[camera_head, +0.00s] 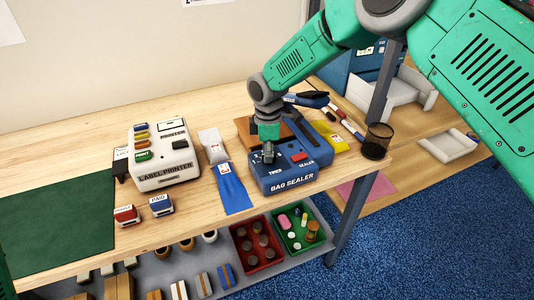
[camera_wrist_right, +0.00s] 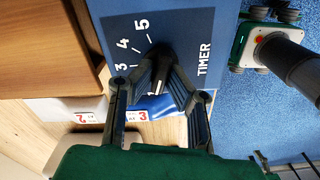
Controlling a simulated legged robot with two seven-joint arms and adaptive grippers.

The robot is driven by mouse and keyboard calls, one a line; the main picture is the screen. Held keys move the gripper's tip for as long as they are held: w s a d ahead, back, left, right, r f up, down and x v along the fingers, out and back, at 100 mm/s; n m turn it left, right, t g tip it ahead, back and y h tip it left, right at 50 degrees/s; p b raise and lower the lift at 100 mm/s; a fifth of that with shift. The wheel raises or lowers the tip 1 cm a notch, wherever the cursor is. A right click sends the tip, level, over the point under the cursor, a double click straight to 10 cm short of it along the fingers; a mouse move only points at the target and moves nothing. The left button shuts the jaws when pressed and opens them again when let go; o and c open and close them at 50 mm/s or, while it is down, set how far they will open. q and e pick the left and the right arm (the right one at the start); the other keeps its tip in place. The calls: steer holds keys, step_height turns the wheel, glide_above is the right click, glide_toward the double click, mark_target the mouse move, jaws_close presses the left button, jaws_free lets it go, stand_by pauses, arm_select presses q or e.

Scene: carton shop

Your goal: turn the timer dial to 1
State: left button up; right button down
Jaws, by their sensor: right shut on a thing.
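The blue bag sealer (camera_head: 291,180) stands on the table, with white TIMER and SEALER labels and a red button (camera_head: 299,157). My right gripper (camera_head: 268,156) comes down from above onto its timer side. In the right wrist view, the fingers (camera_wrist_right: 161,70) are shut around the dark dial beside the white TIMER lettering (camera_wrist_right: 205,42). The numbers 3, 4 and 5 show on the blue face (camera_wrist_right: 170,22). My left gripper is not in view.
The label printer (camera_head: 164,165) stands to the left. A grey bag (camera_head: 213,145) and a blue bag (camera_head: 233,190) lie between printer and sealer. A green mat (camera_head: 60,222) lies far left.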

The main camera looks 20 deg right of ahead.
steer(key=shift+w+r, duration=0.2)
steer(key=shift+w, duration=0.05)
steer(key=c, duration=1.6)
jaws_free()
steer(key=shift+f, duration=0.1)
steer(key=shift+s, duration=0.1)
step_height(320, 180, up, 12)
steer(key=shift+f, duration=0.1)
